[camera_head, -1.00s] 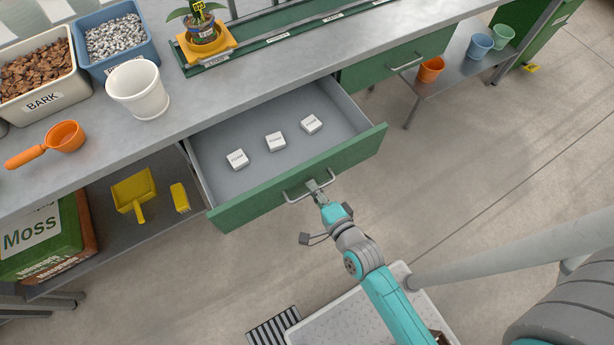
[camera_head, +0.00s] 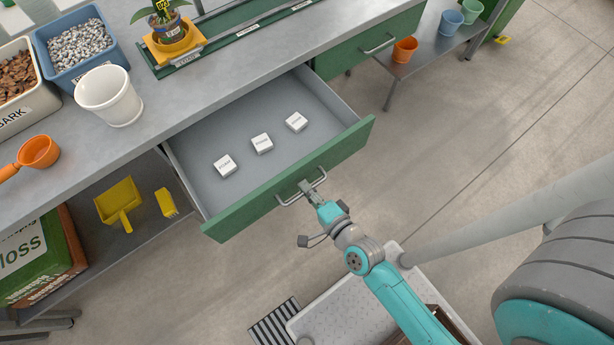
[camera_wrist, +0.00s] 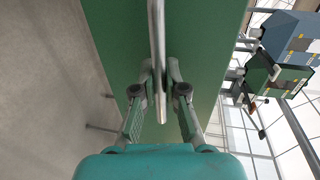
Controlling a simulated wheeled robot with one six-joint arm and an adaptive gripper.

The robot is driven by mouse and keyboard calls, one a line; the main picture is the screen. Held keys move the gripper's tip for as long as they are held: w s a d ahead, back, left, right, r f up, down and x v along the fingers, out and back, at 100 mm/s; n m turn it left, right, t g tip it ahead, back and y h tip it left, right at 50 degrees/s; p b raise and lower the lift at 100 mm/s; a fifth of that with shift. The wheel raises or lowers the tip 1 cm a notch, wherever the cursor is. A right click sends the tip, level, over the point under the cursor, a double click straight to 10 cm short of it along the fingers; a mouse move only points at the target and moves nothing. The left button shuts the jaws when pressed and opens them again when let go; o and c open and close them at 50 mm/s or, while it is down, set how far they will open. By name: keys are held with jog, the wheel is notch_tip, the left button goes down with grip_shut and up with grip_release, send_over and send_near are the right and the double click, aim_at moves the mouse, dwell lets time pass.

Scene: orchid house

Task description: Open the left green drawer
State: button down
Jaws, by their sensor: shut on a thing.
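The left green drawer (camera_head: 240,211) is pulled out from under the bench, with its grey inside showing. Three small white labelled blocks (camera_head: 262,143) lie in a row on its floor. My gripper (camera_head: 309,188) is at the drawer's metal bar handle (camera_head: 290,198), on the right part of the bar. In the wrist view my gripper (camera_wrist: 160,85) has a finger on each side of the handle bar (camera_wrist: 157,40), shut on it, close to the green drawer front (camera_wrist: 205,50).
The right green drawer (camera_head: 368,47) is closed. A white pot (camera_head: 108,95), an orange scoop (camera_head: 38,152) and a potted plant (camera_head: 166,25) stand on the bench. A yellow dustpan (camera_head: 120,201) and moss bag (camera_head: 45,258) are on the lower shelf.

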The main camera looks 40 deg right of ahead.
jog(key=c, duration=1.2)
grip_release()
jog(key=shift+r, duration=0.1)
